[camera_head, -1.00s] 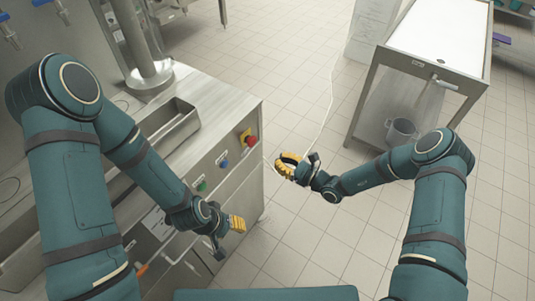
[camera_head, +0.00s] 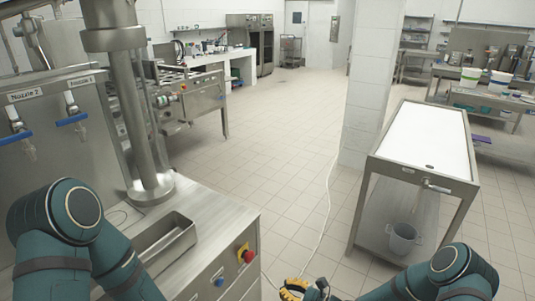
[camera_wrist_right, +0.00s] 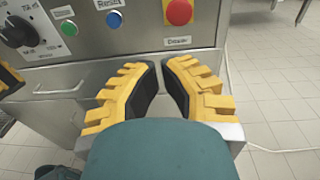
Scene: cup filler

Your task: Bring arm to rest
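My right gripper (camera_wrist_right: 161,68) has yellow ribbed fingers with black inner pads. In the right wrist view, its fingers lean toward each other with a narrow gap at the tips and nothing between them. In the head view, only its yellow top (camera_head: 293,287) shows at the bottom edge, right of the steel machine (camera_head: 205,240). My left gripper is out of the head view. A small yellow and black piece at the left edge of the right wrist view looks like part of it (camera_wrist_right: 9,76); its state is unclear.
The machine panel has a red button (camera_wrist_right: 179,11), a blue button (camera_wrist_right: 114,19) and a green button (camera_wrist_right: 69,27). A white-topped cart (camera_head: 425,140) stands at right, with a grey bucket (camera_head: 402,238) on its lower shelf. A cable crosses the open tiled floor between.

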